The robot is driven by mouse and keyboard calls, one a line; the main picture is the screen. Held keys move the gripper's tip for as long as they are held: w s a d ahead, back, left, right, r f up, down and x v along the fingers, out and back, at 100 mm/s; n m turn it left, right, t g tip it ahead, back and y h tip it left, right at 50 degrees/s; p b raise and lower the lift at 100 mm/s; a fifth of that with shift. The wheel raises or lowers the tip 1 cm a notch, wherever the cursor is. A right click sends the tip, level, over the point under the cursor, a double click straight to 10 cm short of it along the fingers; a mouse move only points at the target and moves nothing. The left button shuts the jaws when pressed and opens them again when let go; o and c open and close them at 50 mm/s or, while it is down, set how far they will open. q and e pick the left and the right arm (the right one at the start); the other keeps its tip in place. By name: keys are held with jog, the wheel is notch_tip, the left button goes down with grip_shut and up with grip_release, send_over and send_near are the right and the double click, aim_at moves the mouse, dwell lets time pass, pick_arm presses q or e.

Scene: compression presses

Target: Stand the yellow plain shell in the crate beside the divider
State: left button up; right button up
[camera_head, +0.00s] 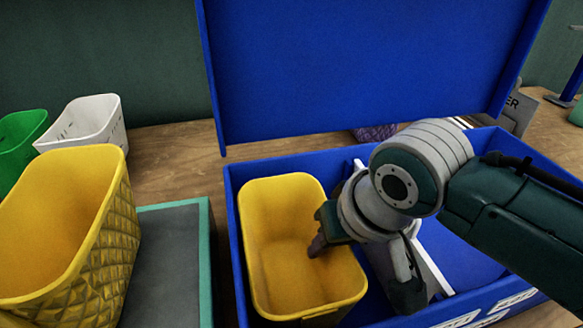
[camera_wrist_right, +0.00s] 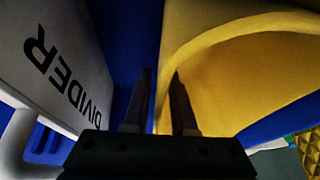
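The yellow plain shell (camera_head: 262,235) stands upright in the left part of the blue crate (camera_head: 232,215), its open top facing up. The white divider (camera_head: 434,268) stands in the crate to its right, partly hidden by my arm. In the wrist view the divider (camera_wrist_right: 60,65) carries its name and the shell (camera_wrist_right: 225,60) lies to the right. My right gripper (camera_wrist_right: 161,78) has its fingers apart around the shell's rim wall, one inside and one outside, with a blue gap beside the outer finger. My left gripper is out of view.
A yellow quilted shell (camera_head: 115,245) stands at the left, beside a grey, teal-edged tray (camera_head: 170,265). White (camera_head: 85,122) and green (camera_head: 22,140) shells are behind it. A raised blue panel (camera_head: 360,65) rises behind the crate. A purple object (camera_head: 376,132) shows beneath it.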

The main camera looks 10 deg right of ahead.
jog(key=shift+o, duration=0.7)
jog(key=shift+r, duration=0.35)
jog(key=p+v, duration=0.4)
jog(key=v, duration=0.7)
jog(key=shift+s+r, duration=0.15)
jog(key=shift+r, duration=0.15)
